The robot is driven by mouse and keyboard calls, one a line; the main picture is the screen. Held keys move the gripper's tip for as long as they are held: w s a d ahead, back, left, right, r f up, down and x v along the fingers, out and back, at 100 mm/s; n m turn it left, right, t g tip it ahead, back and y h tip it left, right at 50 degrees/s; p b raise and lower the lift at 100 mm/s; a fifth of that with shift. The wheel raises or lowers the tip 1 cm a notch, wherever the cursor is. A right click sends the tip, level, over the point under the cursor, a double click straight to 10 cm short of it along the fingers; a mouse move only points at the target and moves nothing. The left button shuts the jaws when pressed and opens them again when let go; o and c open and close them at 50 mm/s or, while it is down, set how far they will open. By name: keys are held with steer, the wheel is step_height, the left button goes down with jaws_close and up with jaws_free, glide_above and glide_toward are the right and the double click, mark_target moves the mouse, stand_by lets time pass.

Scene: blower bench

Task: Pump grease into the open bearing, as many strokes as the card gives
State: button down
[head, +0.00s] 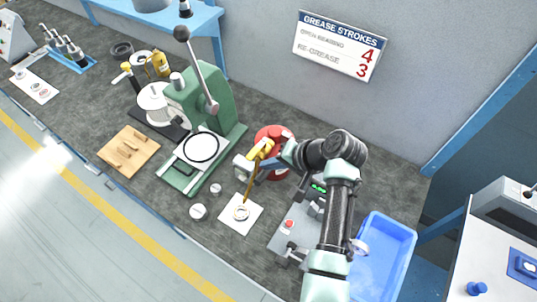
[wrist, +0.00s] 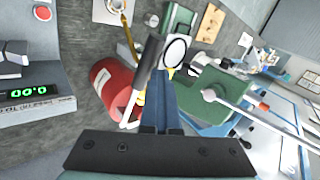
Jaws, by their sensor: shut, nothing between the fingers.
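The card (head: 340,45) on the back wall reads "Grease strokes": open bearing 4, re-grease 3. A red grease drum (head: 272,134) stands mid-bench, with yellow pump parts (head: 262,147) on top; the drum also shows in the wrist view (wrist: 110,84). A thin yellow spout (head: 249,186) reaches down towards a ring-shaped bearing (head: 241,212) on a white sheet (head: 252,219). A dark lever handle (wrist: 149,60) stands beside the fingers in the wrist view. My gripper (wrist: 163,80) is shut and empty close by the lever; I cannot tell if it touches it.
A green press (head: 205,98) with a long lever stands left of the drum. A grey device with a green display (head: 318,187) and a blue bin (head: 382,258) are to the right. A wooden board (head: 128,152) and two small round pieces (head: 198,211) lie front left.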

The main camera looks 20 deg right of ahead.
steer(key=shift+w+d+r+p, duration=0.3)
steer(key=shift+r+p, duration=0.1)
steer(key=shift+r, duration=0.35)
steer(key=shift+w+d+r+p, duration=0.15)
steer(key=shift+d+r+p, duration=0.2)
steer(key=shift+r, duration=0.4)
steer(key=shift+w+d+r+p, duration=0.3)
steer(key=shift+r+p, duration=0.1)
steer(key=shift+r, duration=0.35)
steer(key=r, duration=0.1)
steer(key=d+r+p, duration=0.1)
steer(key=r, duration=0.1)
steer(key=w+r+p, duration=0.1)
steer(key=shift+w+d+r, duration=0.1)
steer(key=shift+d+r, duration=0.15)
steer(key=shift+d, duration=0.1)
stand_by(1.3)
steer(key=shift+w+d+r, duration=0.15)
steer(key=shift+d+r, duration=0.05)
steer(key=shift+r, duration=0.35)
steer(key=shift+w+d+r, duration=0.2)
steer(key=shift+d+r, duration=0.05)
steer(key=shift+r, duration=0.35)
steer(key=shift+w+d+r, duration=0.15)
steer(key=shift+d+r, duration=0.05)
steer(key=shift+r, duration=0.35)
